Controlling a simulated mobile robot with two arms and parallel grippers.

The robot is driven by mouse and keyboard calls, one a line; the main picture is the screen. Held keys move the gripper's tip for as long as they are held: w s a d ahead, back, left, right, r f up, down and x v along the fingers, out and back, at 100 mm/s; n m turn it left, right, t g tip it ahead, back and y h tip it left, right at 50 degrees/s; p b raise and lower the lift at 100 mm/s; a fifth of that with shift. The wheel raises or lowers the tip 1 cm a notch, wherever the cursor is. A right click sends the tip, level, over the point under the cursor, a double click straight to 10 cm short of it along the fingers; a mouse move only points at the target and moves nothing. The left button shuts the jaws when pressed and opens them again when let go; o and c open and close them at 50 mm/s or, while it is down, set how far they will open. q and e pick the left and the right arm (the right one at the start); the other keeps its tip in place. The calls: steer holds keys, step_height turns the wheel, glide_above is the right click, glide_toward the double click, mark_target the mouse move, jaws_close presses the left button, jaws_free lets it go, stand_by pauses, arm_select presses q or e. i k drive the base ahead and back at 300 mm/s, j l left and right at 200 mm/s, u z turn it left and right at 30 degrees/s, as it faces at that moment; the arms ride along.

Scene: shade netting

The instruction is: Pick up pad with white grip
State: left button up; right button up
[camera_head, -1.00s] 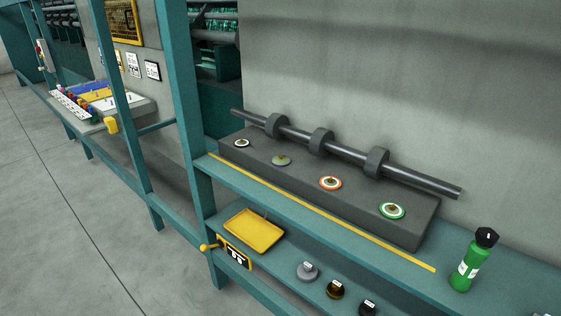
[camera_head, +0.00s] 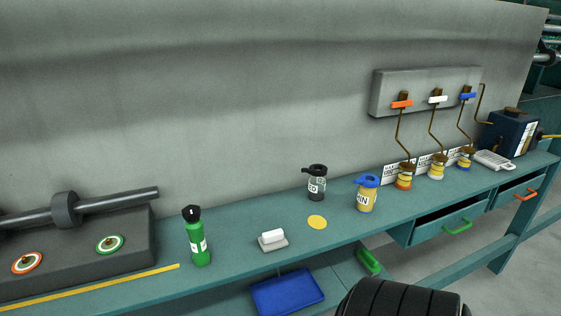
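The pad with white grip (camera_head: 272,240) lies flat on the teal bench, near the middle of the head view. It has a white block-shaped grip on top of a thin light-grey base. It stands free, between a green bottle and a yellow disc.
The green bottle (camera_head: 196,238) stands left of the pad, the yellow disc (camera_head: 317,222) right of it. A dark-lidded jar (camera_head: 316,184) and blue-lidded yellow jar (camera_head: 367,194) stand farther right. A blue tray (camera_head: 287,291) lies below. An open drawer (camera_head: 440,224) juts out.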

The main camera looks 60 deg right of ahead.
mark_target(275, 240)
steer(key=z, duration=1.75)
steer(key=i+j+z, duration=0.15)
steer(key=j+z, duration=0.15)
steer(key=i+j+z, duration=0.1)
steer(key=j+z, duration=0.25)
